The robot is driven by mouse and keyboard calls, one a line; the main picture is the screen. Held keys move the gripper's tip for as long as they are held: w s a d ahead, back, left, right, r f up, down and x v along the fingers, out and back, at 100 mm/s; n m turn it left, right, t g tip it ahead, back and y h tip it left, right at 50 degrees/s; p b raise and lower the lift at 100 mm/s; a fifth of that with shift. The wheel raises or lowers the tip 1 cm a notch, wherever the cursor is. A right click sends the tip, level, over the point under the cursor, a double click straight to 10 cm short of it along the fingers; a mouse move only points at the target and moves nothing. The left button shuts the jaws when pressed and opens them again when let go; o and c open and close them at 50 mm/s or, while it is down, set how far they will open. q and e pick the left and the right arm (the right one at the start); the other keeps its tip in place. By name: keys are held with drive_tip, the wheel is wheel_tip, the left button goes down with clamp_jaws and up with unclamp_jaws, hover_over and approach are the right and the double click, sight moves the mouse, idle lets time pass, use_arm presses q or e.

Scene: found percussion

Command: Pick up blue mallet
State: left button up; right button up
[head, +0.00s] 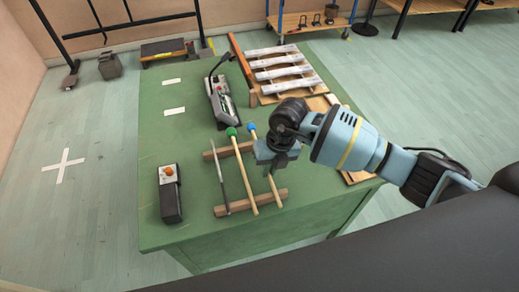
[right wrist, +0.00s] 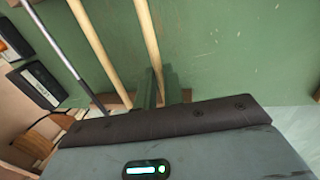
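The blue mallet has a blue head (head: 252,127) and a pale wooden handle (head: 274,188). It lies across two wooden bars (head: 250,202) on the green table. My right gripper (head: 272,158) is over the handle, below the head, and hides part of it. In the right wrist view, the handle (right wrist: 149,35) runs down between the two fingers (right wrist: 160,88). A narrow gap seems to show around it, and the fingers look open. A green-headed mallet (head: 241,165) and a thin metal rod (head: 220,178) lie to its left. My left gripper is out of view.
A black box with an orange knob (head: 170,195) stands at the table's front left. A grey and black device (head: 222,100) and a wooden frame with pale metal bars (head: 283,73) are farther back. The table's left side (head: 165,135) is mostly clear.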

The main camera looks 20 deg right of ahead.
clamp_jaws()
drive_tip(key=shift+r, duration=0.15)
drive_tip(key=shift+r, duration=0.6)
wheel_tip(320, 180, up, 2)
drive_tip(key=shift+r, duration=0.1)
drive_tip(key=s+a+r, duration=0.1)
drive_tip(key=s+a, duration=0.7)
drive_tip(key=s, duration=0.5)
drive_tip(key=shift+s+a+r+p, duration=0.15)
drive_tip(key=shift+s+a+p, duration=0.1)
drive_tip(key=shift+s+p, duration=0.05)
